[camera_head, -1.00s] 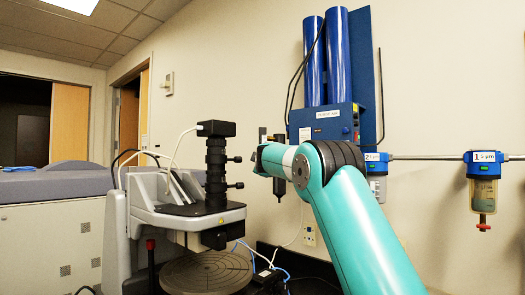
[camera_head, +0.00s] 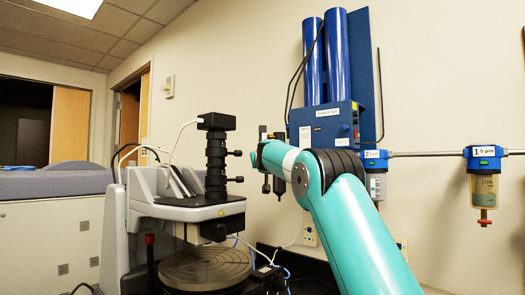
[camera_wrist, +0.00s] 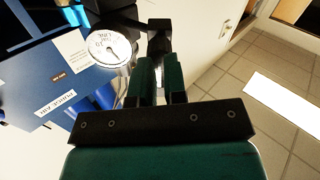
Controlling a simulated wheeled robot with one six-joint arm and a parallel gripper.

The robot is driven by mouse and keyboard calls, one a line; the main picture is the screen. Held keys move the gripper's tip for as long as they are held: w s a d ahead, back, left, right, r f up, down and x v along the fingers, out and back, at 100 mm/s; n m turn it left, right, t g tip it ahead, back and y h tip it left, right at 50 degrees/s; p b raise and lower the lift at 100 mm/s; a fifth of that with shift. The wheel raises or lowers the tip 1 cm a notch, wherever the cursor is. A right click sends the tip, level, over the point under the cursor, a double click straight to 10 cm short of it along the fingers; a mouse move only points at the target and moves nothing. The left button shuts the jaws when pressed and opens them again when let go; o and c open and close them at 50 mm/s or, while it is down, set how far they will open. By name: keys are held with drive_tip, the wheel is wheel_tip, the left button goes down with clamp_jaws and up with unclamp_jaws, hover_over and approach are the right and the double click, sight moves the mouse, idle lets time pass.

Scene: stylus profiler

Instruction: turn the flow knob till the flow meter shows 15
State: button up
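A round white dial gauge (camera_wrist: 108,46) with printed figures shows in the wrist view, left of the fingertips; its reading is too small to tell. A black fitting (camera_wrist: 157,36) stands just beyond the fingertips; I cannot tell whether it is the flow knob. My gripper (camera_wrist: 159,62) has its two dark green fingers a small gap apart, pointing at this fitting. I see nothing clearly held between them, and contact is not clear.
A stylus profiler (camera_head: 205,212) with a round stage (camera_head: 206,268) stands left of my arm. A grey pipe (camera_head: 425,154) with blue-topped filters (camera_head: 483,180) runs along the wall at right. Dark cables hang near the blue unit.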

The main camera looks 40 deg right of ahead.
drive_tip(key=shift+m, duration=0.7)
drive_tip(key=m+b, duration=0.1)
drive_tip(key=m, duration=0.6)
clamp_jaws()
idle(0.6)
